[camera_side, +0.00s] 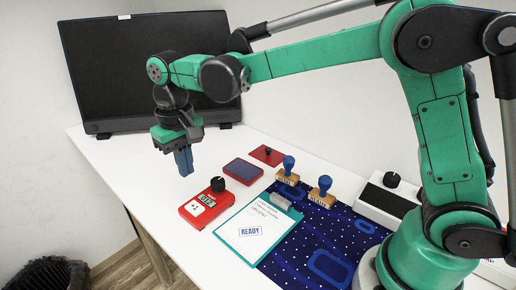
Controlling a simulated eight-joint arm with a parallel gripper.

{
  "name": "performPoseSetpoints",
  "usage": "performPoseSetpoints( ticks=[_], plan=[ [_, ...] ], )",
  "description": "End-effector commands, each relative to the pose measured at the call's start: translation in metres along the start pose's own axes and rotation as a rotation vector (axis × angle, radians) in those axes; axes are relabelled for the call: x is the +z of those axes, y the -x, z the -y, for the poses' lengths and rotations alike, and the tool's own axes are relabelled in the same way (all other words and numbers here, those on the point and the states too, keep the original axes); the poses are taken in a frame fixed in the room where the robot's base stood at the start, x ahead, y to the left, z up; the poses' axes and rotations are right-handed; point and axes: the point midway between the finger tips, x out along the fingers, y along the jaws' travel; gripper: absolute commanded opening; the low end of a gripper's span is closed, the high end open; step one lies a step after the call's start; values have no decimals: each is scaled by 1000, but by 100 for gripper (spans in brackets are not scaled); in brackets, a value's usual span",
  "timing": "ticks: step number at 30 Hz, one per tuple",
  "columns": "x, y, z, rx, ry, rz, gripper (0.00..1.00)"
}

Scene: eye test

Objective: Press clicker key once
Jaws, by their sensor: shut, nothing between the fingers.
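The red clicker (190,213) lies on the white table, with a small display, a white label and a round black key (217,184) on its top. My gripper (185,172) has blue fingers that are closed together and point down. It hangs in the air, up and to the left of the black key in the picture. It appears apart from the clicker, with nothing between its fingers. The exact height of the fingertips is hard to tell from this one view.
A blue ink pad (243,171) and a red plate with a black knob (267,155) lie behind the clicker. A clipboard (243,254) with a READY-stamped sheet, two stamps (288,171) (322,191) and a blue mat (290,262) are to the right. A dark screen (110,60) stands behind.

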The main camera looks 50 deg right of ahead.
Motion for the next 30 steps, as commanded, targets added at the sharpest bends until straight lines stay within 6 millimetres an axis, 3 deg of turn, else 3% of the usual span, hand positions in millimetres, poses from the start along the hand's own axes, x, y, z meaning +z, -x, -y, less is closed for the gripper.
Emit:
performPoseSetpoints(
  ticks=[30],
  plan=[
    [0, 6, 0, 0, 0, 0, 0]
  ],
)
